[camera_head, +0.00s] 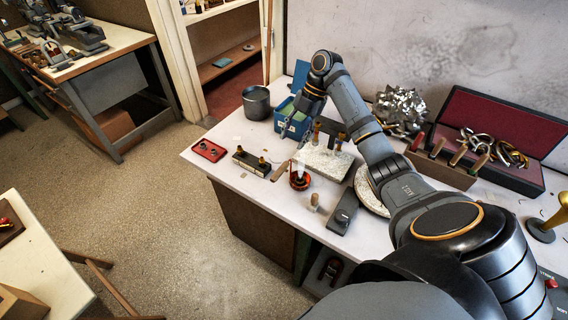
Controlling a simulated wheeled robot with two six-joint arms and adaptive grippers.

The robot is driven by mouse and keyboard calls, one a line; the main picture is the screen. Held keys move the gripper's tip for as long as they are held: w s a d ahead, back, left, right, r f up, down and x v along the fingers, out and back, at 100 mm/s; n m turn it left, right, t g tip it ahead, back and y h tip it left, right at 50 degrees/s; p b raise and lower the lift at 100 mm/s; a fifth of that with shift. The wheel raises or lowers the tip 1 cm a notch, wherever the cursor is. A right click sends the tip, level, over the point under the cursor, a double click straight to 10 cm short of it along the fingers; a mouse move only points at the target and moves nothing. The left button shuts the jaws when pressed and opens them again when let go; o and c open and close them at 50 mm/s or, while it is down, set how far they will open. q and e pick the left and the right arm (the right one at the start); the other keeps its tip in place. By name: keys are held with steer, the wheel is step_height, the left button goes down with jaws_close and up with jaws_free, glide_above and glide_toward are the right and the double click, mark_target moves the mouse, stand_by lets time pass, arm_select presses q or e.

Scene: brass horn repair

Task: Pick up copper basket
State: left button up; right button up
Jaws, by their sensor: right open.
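A small round reddish, copper-coloured holder (299,182) stands near the front edge of the white workbench, with a pale upright piece in it. It is the only thing here that looks like the copper basket, but it is too small to be certain. My right gripper (289,122) is open, above and in front of the blue bin (302,127), behind the copper-coloured holder and apart from it. Its fingers are small and hard to separate from the bin. My left gripper is out of view.
The workbench (222,142) carries a dark pot (256,104), a red tray (209,150), a dark block with brass knobs (251,163), a speckled pale block (326,163), a shiny metal tangle (401,106) and an open red-lined case (500,125).

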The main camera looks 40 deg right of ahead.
mark_target(285, 164)
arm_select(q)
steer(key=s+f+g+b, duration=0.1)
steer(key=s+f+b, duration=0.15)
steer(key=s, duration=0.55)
arm_select(e)
steer(key=x, duration=0.2)
steer(key=s+p+x, duration=0.1)
steer(key=x, duration=0.1)
steer(key=shift+a+f, duration=0.25)
steer(key=shift+a, duration=0.05)
steer(key=shift+s+a+f+p, duration=0.1)
steer(key=shift+a+f+p, duration=0.15)
steer(key=shift+p, duration=0.2)
steer(key=shift+s+a+f+p, duration=0.35)
steer(key=shift+f+p, duration=0.1)
steer(key=shift+p, duration=0.05)
steer(key=x, duration=0.3)
steer(key=shift+s+a+f+p, duration=0.1)
steer(key=shift+a+f+p, duration=0.1)
steer(key=shift+p, duration=0.2)
steer(key=shift+f, duration=0.15)
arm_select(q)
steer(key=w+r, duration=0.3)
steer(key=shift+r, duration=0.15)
arm_select(e)
steer(key=shift+d, duration=0.1)
jaws_close()
